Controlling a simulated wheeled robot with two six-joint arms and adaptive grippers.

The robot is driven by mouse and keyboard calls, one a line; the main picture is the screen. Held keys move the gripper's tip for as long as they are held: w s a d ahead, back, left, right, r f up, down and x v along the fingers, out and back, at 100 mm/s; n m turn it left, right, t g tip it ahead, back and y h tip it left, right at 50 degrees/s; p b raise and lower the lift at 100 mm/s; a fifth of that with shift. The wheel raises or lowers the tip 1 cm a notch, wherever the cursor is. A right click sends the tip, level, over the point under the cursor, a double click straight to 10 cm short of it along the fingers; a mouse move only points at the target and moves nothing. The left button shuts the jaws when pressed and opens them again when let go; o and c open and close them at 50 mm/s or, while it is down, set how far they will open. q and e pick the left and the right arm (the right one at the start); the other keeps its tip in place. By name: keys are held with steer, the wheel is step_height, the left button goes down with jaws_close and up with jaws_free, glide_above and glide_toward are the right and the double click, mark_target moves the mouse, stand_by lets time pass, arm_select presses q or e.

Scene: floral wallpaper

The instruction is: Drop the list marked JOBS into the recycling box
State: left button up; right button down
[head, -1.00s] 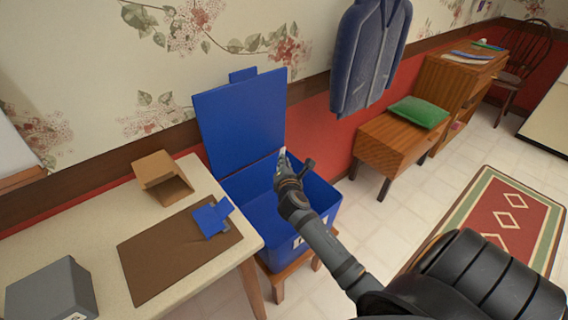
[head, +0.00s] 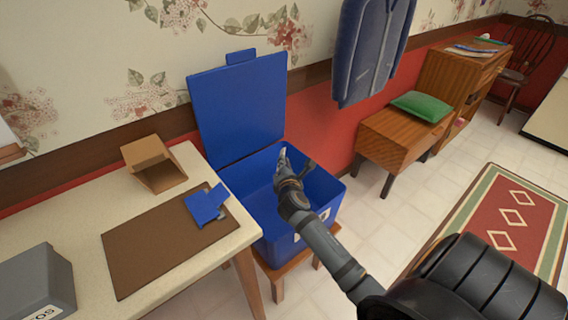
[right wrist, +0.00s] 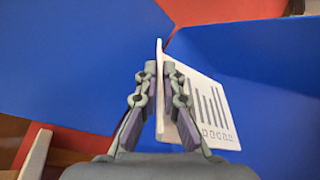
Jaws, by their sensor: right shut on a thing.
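The recycling box (head: 277,246) is blue and stands on a small wooden stool, its lid (head: 240,105) raised against the wall. My right gripper (head: 283,168) is over the box's open top in the head view. In the right wrist view the gripper (right wrist: 163,75) is shut on a white list (right wrist: 204,108) with dark bars and a line of lettering that I cannot read clearly. The blue walls of the box surround it there. In the head view only a small pale bit of the list shows at the fingertips. My left gripper is not in view.
A cream table (head: 90,240) on the left bears a brown mat (head: 150,245), a blue item (head: 205,205), a cardboard holder (head: 155,165) and a grey box (head: 35,285). A jacket (head: 372,50) hangs on the wall. A wooden bench (head: 400,140) with a green cushion stands right.

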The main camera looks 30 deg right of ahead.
steer(key=c, duration=1.4)
jaws_free()
steer(key=shift+c, duration=0.2)
steer(key=v, duration=1.2)
